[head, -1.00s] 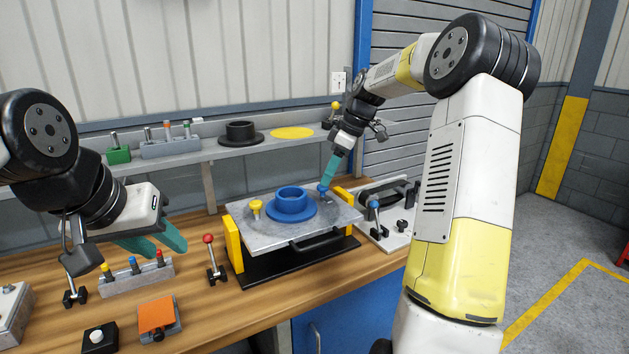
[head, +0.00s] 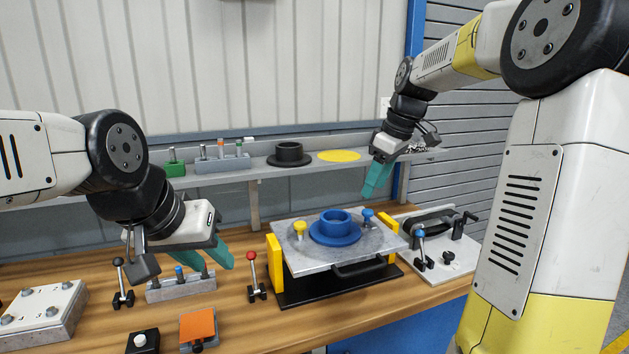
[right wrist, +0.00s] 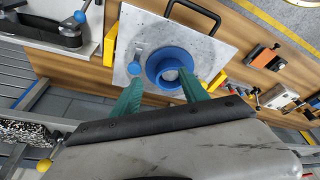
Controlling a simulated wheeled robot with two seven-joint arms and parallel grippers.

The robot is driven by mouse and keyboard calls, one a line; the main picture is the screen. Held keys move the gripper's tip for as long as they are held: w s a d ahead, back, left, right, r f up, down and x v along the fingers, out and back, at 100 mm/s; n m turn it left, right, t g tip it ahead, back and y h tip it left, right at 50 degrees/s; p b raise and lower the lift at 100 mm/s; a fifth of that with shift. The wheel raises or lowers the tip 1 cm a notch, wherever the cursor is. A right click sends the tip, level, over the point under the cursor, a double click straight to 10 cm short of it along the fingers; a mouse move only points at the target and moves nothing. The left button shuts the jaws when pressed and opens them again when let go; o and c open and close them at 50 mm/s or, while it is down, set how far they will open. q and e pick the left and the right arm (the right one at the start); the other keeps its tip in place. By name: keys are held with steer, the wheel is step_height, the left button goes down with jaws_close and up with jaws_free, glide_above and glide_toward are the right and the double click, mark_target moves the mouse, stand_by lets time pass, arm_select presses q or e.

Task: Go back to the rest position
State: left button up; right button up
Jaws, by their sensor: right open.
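My right gripper (head: 372,192) is open and empty, raised above the back right of the metal plate. In the right wrist view its two teal fingers (right wrist: 164,80) stand apart, with the plate beneath. The plate (head: 285,240) carries a blue flanged ring (head: 335,232), a yellow knob (head: 300,230) and a blue knob (head: 368,216). The blue knob also shows in the right wrist view (right wrist: 135,68), clear of the fingers. My left gripper (head: 220,255) hangs open and empty over the bench, close above a grey block with coloured pegs (head: 182,287).
A red-topped lever (head: 252,272) stands between my left gripper and the plate. A shelf behind holds a black flanged ring (head: 289,155) and a yellow disc (head: 339,156). A white clamp fixture (head: 440,255) stands to the right. An orange-topped block (head: 198,327) lies in front.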

steer(key=s+a+f+m+t, duration=0.1)
steer(key=s+m, duration=0.3)
steer(key=s, duration=0.8)
steer(key=s+a+f+m+t, duration=0.2)
steer(key=s+m, duration=0.3)
steer(key=s, duration=0.7)
steer(key=shift+s+a+m+t, duration=0.2)
steer(key=shift+a+m+t, duration=0.1)
steer(key=shift+a, duration=0.05)
